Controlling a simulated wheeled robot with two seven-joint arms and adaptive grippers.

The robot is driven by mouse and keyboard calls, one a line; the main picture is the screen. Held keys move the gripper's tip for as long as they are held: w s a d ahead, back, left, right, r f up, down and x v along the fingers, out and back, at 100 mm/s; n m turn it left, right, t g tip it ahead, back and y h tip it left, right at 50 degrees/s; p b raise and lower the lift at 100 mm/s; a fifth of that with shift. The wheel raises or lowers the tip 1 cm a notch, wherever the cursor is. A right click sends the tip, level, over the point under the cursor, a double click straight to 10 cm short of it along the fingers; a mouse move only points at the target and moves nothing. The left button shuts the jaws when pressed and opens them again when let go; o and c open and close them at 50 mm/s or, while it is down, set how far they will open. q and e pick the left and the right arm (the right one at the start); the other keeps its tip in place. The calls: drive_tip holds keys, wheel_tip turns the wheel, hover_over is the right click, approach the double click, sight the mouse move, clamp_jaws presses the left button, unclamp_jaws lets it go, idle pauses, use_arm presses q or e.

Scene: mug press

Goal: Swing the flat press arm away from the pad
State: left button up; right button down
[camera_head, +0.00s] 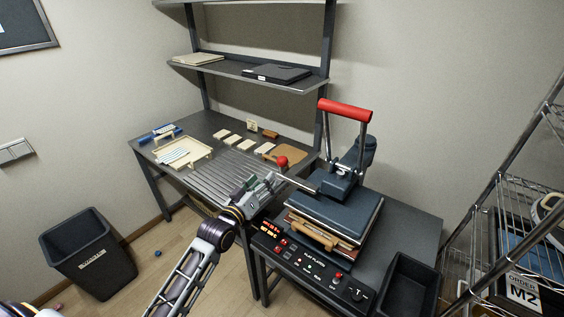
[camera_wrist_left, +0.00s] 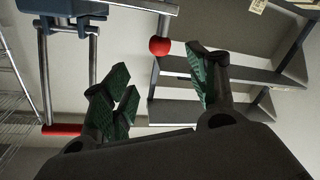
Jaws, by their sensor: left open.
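The flat press (camera_head: 335,212) stands on the dark bench with its blue upper plate over a stack of layers with tan edges. The pad itself is hidden under the plate. A metal swing bar (camera_head: 300,183) sticks out to the left of the press and carries a red ball knob (camera_head: 282,161). My left gripper (camera_head: 266,187) is open and empty, close to the knob. In the left wrist view the red knob (camera_wrist_left: 159,46) shows between and beyond the open fingers (camera_wrist_left: 160,68), seemingly apart from both. My right gripper is not in view.
The press's red lever handle (camera_head: 344,110) stands raised. A control panel (camera_head: 312,266) is at the bench front and a black bin (camera_head: 400,284) to its right. A side table holds a cream tray (camera_head: 184,152) and several small blocks. A wire rack (camera_head: 515,235) is at right.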

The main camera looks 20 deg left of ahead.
sight(280, 164)
use_arm(q)
drive_tip(key=shift+w, duration=0.1)
drive_tip(key=shift+w+d+p, duration=0.2)
drive_tip(key=shift+w+d, duration=0.25)
drive_tip(key=shift+w, duration=1.75)
drive_tip(key=shift+w+d+p, duration=0.25)
drive_tip(key=shift+w+d, duration=0.15)
drive_tip(key=shift+w, duration=1.85)
drive_tip(key=shift+w+d+p, duration=0.2)
drive_tip(key=shift+w+d, duration=0.25)
drive_tip(key=shift+w, duration=1.75)
drive_tip(key=shift+c, duration=0.2)
clamp_jaws()
drive_tip(key=shift+d, duration=0.1)
